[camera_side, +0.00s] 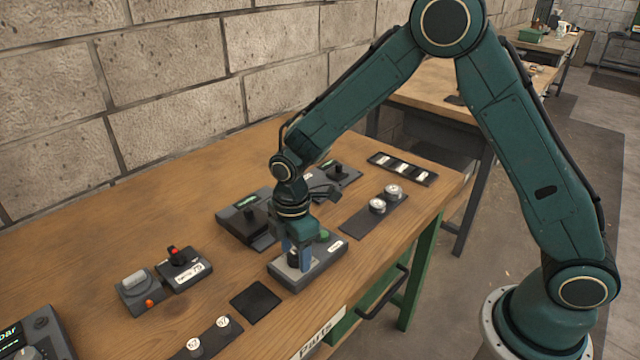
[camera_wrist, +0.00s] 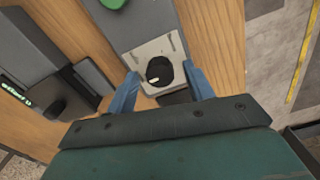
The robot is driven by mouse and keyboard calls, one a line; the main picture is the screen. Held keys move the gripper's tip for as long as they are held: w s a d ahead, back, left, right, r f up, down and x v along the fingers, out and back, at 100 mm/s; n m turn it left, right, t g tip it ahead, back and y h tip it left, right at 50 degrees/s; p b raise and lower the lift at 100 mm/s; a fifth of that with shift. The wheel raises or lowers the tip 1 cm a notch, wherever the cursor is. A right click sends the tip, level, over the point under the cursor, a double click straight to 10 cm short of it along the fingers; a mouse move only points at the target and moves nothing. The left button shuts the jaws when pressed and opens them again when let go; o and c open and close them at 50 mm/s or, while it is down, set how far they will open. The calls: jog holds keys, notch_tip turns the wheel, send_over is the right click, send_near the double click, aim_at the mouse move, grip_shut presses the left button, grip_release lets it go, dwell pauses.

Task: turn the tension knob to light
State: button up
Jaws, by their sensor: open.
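A black round knob (camera_wrist: 160,72) with a pale pointer mark sits on a light plate (camera_wrist: 146,48) of a grey control box (camera_side: 325,258). In the wrist view the pointer aims toward the lower left. I cannot read any setting labels around it. My gripper (camera_wrist: 166,90) is open, with its two blue fingers on either side of the knob. I cannot tell whether they touch it. In the side view my gripper (camera_side: 298,262) points down over the box, and its fingers hide most of the knob. A green button (camera_wrist: 112,3) is at the picture's top edge.
Dials on a dark strip (camera_side: 378,206) lie to the right. A black pad (camera_side: 256,301) lies in front, and a red-tipped joystick box (camera_side: 184,270) stands left. Bare wood lies between.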

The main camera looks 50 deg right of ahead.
jog(key=shift+f, duration=0.15)
jog(key=c, duration=1)
jog(key=shift+m, duration=0.5)
jog(key=m, duration=0.4)
jog(key=shift+m, duration=0.3)
jog(key=m, duration=0.6)
